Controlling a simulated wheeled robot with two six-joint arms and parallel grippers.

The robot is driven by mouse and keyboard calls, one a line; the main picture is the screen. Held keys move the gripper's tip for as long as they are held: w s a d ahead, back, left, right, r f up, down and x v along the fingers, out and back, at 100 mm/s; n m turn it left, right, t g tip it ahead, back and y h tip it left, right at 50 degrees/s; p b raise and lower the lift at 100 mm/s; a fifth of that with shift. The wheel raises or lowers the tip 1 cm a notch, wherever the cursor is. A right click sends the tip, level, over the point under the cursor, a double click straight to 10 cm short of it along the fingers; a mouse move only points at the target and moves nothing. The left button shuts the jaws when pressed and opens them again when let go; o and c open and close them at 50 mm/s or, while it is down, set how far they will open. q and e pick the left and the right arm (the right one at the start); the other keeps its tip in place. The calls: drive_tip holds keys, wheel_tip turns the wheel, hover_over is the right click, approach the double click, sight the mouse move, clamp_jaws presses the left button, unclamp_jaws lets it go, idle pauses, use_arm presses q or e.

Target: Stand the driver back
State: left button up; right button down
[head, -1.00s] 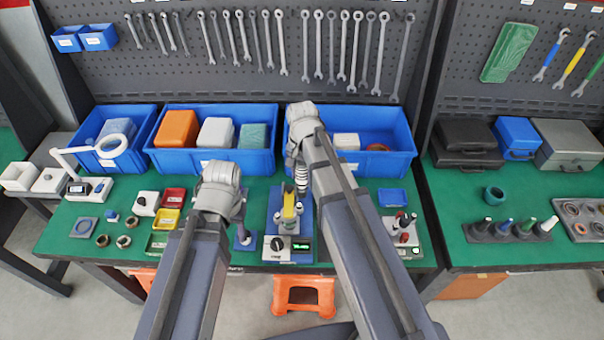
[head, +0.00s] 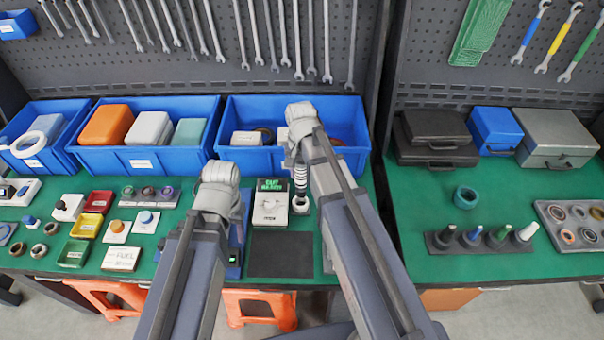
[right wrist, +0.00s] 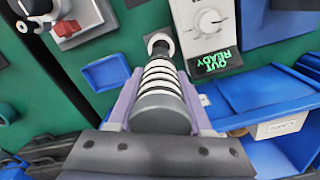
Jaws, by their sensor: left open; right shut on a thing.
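The driver (right wrist: 160,92), a grey cylinder with white ribs and a black tip, is held in my right gripper (right wrist: 163,112). Its jaws clasp both sides in the right wrist view. In the head view the driver (head: 300,176) hangs under my right gripper (head: 298,150), tip down. A white ring-shaped stand (head: 301,204) is right below it; I cannot tell whether the tip is inside it. A white dial unit (head: 269,207) with a green-lit display stands to its left. My left gripper (head: 221,205) is open and apart from the driver, its fingertips mostly hidden.
Blue bins (head: 237,156) line the back of the green bench. A dark square mat (head: 281,262) lies in front of the dial unit. Coloured trays (head: 73,252) and small knobs sit at left. Bench right of the mat looks partly clear behind my arm.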

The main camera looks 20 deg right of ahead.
drive_tip(key=shift+a, duration=0.2)
drive_tip(key=shift+d+f+b, duration=0.1)
drive_tip(key=shift+f+b, duration=0.85)
use_arm(q)
drive_tip(key=shift+a+f+b, duration=0.15)
drive_tip(key=shift+f+b, duration=0.95)
drive_tip(key=shift+f, duration=0.95)
use_arm(e)
drive_tip(key=shift+f, duration=1.1)
use_arm(q)
drive_tip(key=shift+f, duration=0.1)
use_arm(e)
drive_tip(key=shift+f, duration=0.1)
use_arm(q)
drive_tip(key=shift+f+b, duration=0.3)
drive_tip(key=shift+b, duration=0.1)
use_arm(e)
drive_tip(key=shift+f, duration=0.25)
drive_tip(key=shift+c, duration=1.2)
unclamp_jaws()
use_arm(q)
drive_tip(key=shift+r, duration=0.15)
use_arm(e)
drive_tip(key=shift+r, duration=0.15)
drive_tip(key=shift+r+p, duration=2.4)
drive_tip(key=shift+p, duration=0.15)
use_arm(q)
wheel_tip(320, 180, up, 5)
drive_tip(key=shift+f, duration=0.1)
